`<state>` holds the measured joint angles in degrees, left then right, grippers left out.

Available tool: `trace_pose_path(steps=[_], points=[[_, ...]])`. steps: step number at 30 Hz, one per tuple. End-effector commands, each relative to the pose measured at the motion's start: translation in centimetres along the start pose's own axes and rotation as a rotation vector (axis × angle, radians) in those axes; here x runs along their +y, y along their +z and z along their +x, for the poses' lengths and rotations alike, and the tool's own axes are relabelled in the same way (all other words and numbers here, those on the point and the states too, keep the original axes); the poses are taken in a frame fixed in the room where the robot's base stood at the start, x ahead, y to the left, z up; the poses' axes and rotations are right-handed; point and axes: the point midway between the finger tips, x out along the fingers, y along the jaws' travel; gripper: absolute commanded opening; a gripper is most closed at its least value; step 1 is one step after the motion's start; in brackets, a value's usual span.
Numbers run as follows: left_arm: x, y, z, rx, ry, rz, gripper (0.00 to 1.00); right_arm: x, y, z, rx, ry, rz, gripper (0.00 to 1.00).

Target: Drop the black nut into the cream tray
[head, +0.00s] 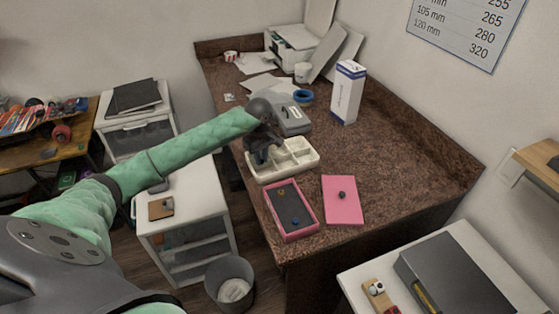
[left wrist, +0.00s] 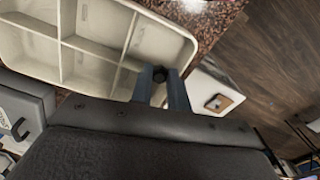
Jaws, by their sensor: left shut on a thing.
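The cream tray (head: 262,177), divided into several compartments, sits on the brown speckled counter; it also fills the upper left of the left wrist view (left wrist: 62,40). My left gripper (head: 258,150) is above the tray's left part in the head view. In the left wrist view its fingers (left wrist: 160,82) are shut on a small dark round piece, the black nut (left wrist: 159,74). The nut shows against the tray's near edge there; its height above the tray is hard to tell. In the head view the gripper hides the nut and part of the tray. My right gripper is not in view.
A pink open box (head: 311,226) with a dark inlay and a pink lid (head: 345,214) with a black knob lie in front of the tray. A grey device (head: 292,117) stands close behind it. A white box (head: 347,93) stands farther right. The counter's right side is clear.

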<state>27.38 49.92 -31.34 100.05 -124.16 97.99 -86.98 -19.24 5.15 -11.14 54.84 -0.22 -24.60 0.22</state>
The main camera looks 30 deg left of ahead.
Motion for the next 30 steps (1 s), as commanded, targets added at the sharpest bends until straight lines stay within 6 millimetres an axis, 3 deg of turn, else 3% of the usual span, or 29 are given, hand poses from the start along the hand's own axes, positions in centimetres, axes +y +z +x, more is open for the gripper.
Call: trace_pose_path(steps=[12,13,16,26,30], points=[[0.0,0.0,1.0,0.0,0.0,-0.001,0.0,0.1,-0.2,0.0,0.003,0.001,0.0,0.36],[0.0,0.0,1.0,0.0,0.0,-0.001,0.23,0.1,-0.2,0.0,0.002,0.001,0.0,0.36],[0.0,0.0,1.0,0.0,0.0,-0.001,0.42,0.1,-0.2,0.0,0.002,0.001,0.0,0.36],[0.0,0.0,0.8,0.0,0.001,-0.001,0.42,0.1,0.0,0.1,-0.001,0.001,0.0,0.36],[0.1,-0.1,-0.1,0.002,0.003,0.0,0.42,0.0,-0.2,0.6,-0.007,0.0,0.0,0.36]])
